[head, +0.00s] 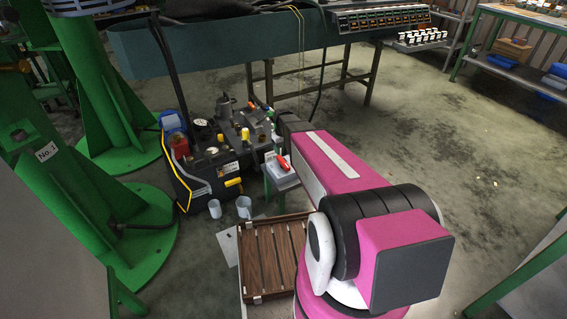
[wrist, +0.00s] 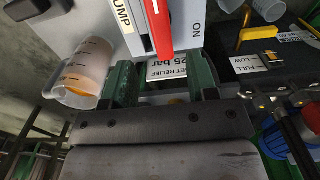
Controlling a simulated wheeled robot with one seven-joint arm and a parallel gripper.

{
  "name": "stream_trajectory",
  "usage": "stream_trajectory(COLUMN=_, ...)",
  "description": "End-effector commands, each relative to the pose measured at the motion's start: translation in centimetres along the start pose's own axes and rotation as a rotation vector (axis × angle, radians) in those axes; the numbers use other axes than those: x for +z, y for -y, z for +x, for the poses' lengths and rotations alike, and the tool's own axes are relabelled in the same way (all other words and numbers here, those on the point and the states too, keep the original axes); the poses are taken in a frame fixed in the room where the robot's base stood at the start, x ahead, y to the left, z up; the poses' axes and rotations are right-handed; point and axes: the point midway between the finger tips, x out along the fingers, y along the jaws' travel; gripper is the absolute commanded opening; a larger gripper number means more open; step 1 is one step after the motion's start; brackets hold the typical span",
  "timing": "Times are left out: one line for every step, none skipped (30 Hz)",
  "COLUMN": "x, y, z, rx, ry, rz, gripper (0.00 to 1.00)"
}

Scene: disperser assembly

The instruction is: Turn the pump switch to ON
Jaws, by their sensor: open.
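The pump switch is a red lever (wrist: 159,28) on a pale box (wrist: 105,30) with a PUMP label (wrist: 122,14) and an ON mark (wrist: 197,30) in the wrist view. The lever points down the picture, its end between my two fingers. My gripper (wrist: 163,82) is open, with one dark green finger on each side of the lever's end. I cannot tell whether either finger touches it. In the head view the red lever (head: 283,163) shows on the box (head: 284,181) beside my pink arm, and my fingers cannot be made out.
A black machine (head: 207,178) with gauges and a yellow handle stands left of the switch box. Two clear cups (head: 244,207) stand in front of it. A slatted wooden crate (head: 270,262) lies below. In the wrist view a cup (wrist: 85,72) is close to my left finger.

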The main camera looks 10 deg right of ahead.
Motion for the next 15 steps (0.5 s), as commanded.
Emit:
stream_trajectory(x=-0.1, y=0.0, z=1.1, rx=-0.001, ry=0.002, rz=0.000, gripper=0.53)
stream_trajectory(x=-0.1, y=0.0, z=1.7, rx=-0.001, ry=0.003, rz=0.000, gripper=0.53)
stream_trajectory(x=-0.1, y=0.0, z=2.4, rx=-0.001, ry=0.002, rz=0.000, gripper=0.53)
stream_trajectory(x=-0.1, y=0.0, z=2.9, rx=-0.001, ry=0.002, rz=0.001, gripper=0.53)
stream_trajectory(x=-0.1, y=0.0, z=3.5, rx=-0.001, ry=0.002, rz=0.001, gripper=0.53)
stream_trajectory(x=-0.1, y=0.0, z=4.2, rx=-0.001, ry=0.002, rz=0.001, gripper=0.53)
stream_trajectory(x=-0.1, y=0.0, z=4.7, rx=-0.001, ry=0.002, rz=0.001, gripper=0.53)
stream_trajectory(x=-0.1, y=0.0, z=5.1, rx=-0.001, ry=0.002, rz=0.001, gripper=0.53)
stream_trajectory(x=-0.1, y=0.0, z=5.7, rx=-0.001, ry=0.001, rz=0.001, gripper=0.53)
stream_trajectory(x=-0.1, y=0.0, z=6.1, rx=0.000, ry=0.001, rz=0.001, gripper=0.53)
stream_trajectory(x=-0.1, y=0.0, z=6.5, rx=-0.001, ry=0.002, rz=0.001, gripper=0.53)
stream_trajectory(x=-0.1, y=0.0, z=6.9, rx=-0.001, ry=0.002, rz=0.001, gripper=0.53)
stream_trajectory(x=-0.1, y=0.0, z=7.2, rx=-0.001, ry=0.002, rz=0.001, gripper=0.53)
stream_trajectory(x=-0.1, y=0.0, z=7.4, rx=0.000, ry=0.001, rz=0.001, gripper=0.53)
stream_trajectory(x=-0.1, y=0.0, z=7.6, rx=0.000, ry=0.001, rz=0.001, gripper=0.53)
